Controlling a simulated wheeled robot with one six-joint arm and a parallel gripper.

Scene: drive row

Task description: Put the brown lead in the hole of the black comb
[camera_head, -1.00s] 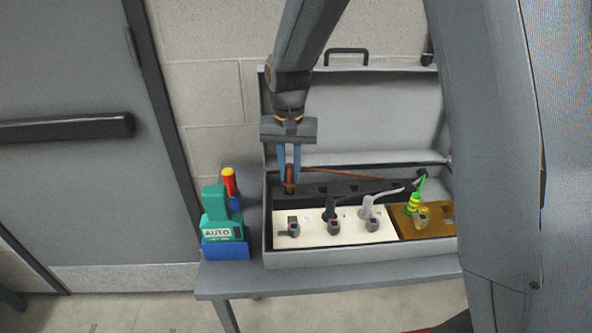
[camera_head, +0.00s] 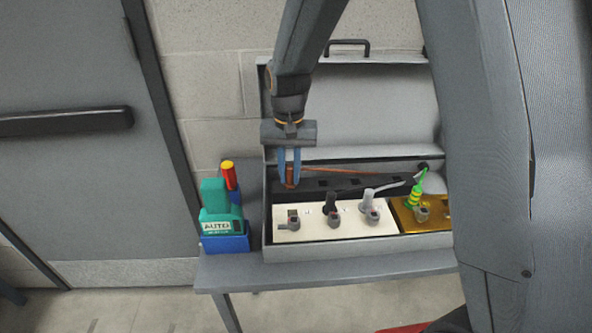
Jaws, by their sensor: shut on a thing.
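My gripper (camera_head: 289,180) has blue fingers pointing down and is shut on the brown lead's plug (camera_head: 290,177). The brown cable (camera_head: 345,170) runs from the plug to the right, toward the back right corner of the case. The black comb (camera_head: 330,183) is a dark strip with square holes along the back of the open grey case. The plug is upright at the comb's left end. I cannot tell whether its tip is inside a hole or just above it, as the fingers partly cover it.
A cream panel (camera_head: 383,226) in the case holds a black plug (camera_head: 329,201), a grey plug (camera_head: 367,199) and several small fittings. A green and yellow plug (camera_head: 415,194) stands at the brass panel (camera_head: 437,212). A teal device (camera_head: 220,212) and a red and yellow tool (camera_head: 230,177) stand left of the case.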

